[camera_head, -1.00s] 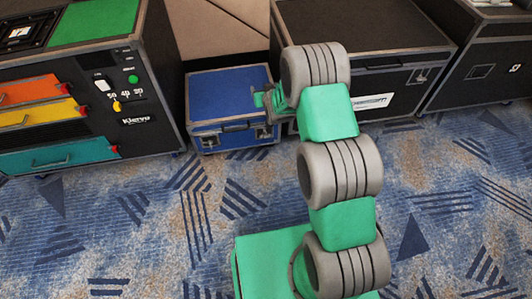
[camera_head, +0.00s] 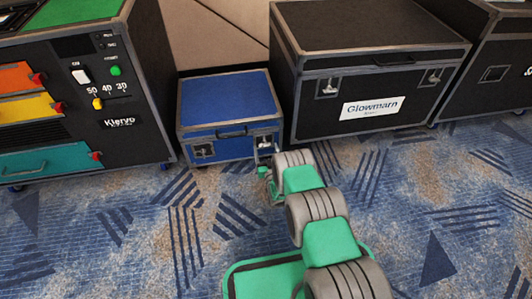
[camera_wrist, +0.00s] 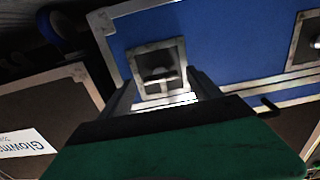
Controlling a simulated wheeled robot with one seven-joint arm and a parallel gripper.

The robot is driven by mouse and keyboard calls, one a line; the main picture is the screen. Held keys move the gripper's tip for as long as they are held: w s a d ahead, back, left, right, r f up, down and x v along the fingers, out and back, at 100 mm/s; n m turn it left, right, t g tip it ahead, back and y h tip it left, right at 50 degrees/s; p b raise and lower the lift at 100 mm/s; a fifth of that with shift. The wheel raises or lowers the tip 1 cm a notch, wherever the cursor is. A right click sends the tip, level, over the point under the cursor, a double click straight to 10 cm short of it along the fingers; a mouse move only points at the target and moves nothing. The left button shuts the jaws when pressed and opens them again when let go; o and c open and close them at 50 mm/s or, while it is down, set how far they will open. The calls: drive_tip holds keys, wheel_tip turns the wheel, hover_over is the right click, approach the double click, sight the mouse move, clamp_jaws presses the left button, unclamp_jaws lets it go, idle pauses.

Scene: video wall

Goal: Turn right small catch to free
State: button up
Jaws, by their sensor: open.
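The small blue case (camera_head: 225,104) stands on the carpet, its lid shut, with a catch at each end of its front. Its right catch (camera_head: 265,143) is partly hidden by my arm's end in the head view. In the wrist view this catch (camera_wrist: 158,68) is a square metal plate with a small dark turning piece in its recess. My gripper (camera_head: 268,163) is at the case's front right corner. In the wrist view my gripper (camera_wrist: 162,86) is open, with one finger on each side of the catch. Contact with the turning piece cannot be told. The left catch (camera_head: 204,150) is clear.
A large black case (camera_head: 372,74) labelled Glowmarn stands close on the right of the blue case. A black cabinet (camera_head: 140,110) with coloured drawers stands on the left. Another black case (camera_head: 488,72) is at the far right. Carpet in front is free.

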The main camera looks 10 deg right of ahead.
drive_tip(key=shift+w+r, duration=0.1)
drive_tip(key=shift+w, duration=0.15)
drive_tip(key=shift+c, duration=0.5)
drive_tip(key=c, duration=1.3)
drive_tip(key=shift+n, duration=0.3)
drive_tip(key=n, duration=1.7)
drive_tip(key=shift+a, duration=0.15)
drive_tip(key=shift+n, duration=0.3)
